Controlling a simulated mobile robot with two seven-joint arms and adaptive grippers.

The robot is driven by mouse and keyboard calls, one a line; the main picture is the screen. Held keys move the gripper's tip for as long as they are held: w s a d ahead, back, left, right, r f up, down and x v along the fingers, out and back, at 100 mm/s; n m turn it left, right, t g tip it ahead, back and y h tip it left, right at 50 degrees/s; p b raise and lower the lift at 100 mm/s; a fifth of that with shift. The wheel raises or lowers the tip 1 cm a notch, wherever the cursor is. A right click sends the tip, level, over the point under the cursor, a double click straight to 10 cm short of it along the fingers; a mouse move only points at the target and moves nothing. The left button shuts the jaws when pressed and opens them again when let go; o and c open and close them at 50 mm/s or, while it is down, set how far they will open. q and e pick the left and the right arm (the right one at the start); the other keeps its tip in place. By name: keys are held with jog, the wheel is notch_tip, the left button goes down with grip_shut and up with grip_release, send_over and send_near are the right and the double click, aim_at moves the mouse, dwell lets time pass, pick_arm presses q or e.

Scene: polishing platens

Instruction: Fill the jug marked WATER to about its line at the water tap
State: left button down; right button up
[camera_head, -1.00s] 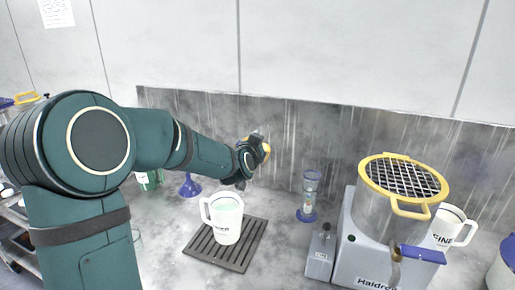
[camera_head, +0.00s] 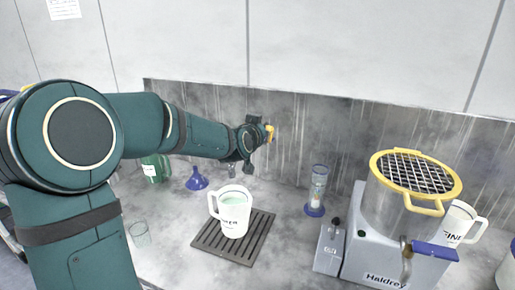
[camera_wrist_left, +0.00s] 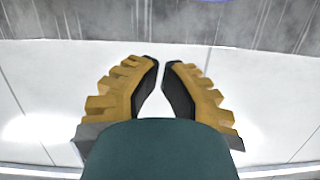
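The white jug (camera_head: 236,222) stands upright on a dark slatted drip tray (camera_head: 252,246), its handle to the left. Only the end of its lettering, like "TER", is readable. Its inside looks pale green; I cannot tell the liquid level or see a fill line. A small grey metal piece (camera_head: 232,171) above and behind the jug may be the tap's spout; my arm hides the rest. My left gripper (camera_head: 269,132) is up by the back panel, above and behind the jug. In the left wrist view its yellow fingers (camera_wrist_left: 162,64) nearly meet, with nothing between them.
A grey Haldrey machine (camera_head: 375,262) with a yellow-rimmed mesh pot (camera_head: 415,175) stands right. A second white jug (camera_head: 458,222) is behind it. A blue-based cylinder (camera_head: 318,187), blue funnel (camera_head: 196,180), green bottle (camera_head: 153,170) and clear beaker (camera_head: 140,235) stand around the tray.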

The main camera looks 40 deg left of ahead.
pick_arm(q)
jog(key=shift+s+a+r+n+h, duration=0.15)
jog(key=shift+a+r+n+h, duration=0.2)
jog(key=shift+r+n, duration=0.2)
pick_arm(e)
jog(key=shift+a+f, duration=0.1)
jog(key=shift+a, duration=0.2)
pick_arm(q)
jog(key=x, duration=0.9)
jog(key=shift+a, duration=0.2)
jog(key=f, duration=0.1)
jog(key=w+f, duration=0.1)
jog(key=f, duration=0.1)
jog(key=shift+f, duration=0.55)
pick_arm(e)
jog(key=shift+f, duration=0.15)
